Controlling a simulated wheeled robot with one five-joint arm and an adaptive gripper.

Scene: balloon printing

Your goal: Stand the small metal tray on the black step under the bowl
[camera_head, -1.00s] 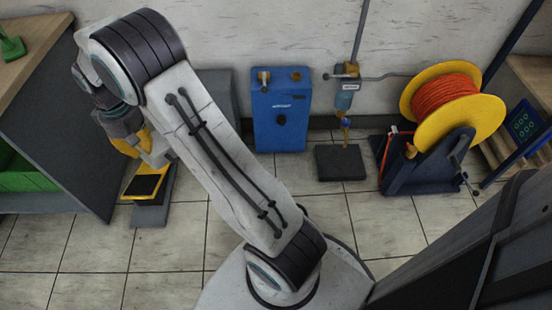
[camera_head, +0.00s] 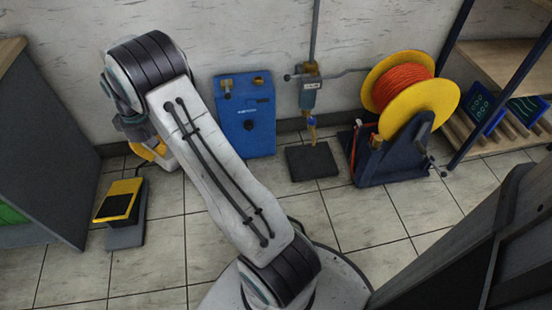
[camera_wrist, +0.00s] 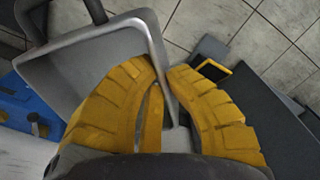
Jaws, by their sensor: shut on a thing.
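A grey metal tray (camera_wrist: 88,72) with a raised rim fills the upper left of the wrist view. My yellow gripper (camera_wrist: 163,78) is shut on its rim, one finger on each side. In the head view my gripper (camera_head: 147,152) is at the left, above the floor and left of the blue box, partly behind my arm; the tray is mostly hidden there. The black step (camera_head: 313,161) is a low square block on the floor near the wall. The bowl (camera_head: 308,98) hangs above it on a wall pipe, with a small yellow and blue outlet underneath. The step's top looks bare.
A blue box (camera_head: 245,118) stands left of the step. A yellow reel of orange hose (camera_head: 410,95) on a dark stand is close on its right. A yellow and black pedal (camera_head: 119,205) lies on the floor at left. Tiled floor in front of the step is clear.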

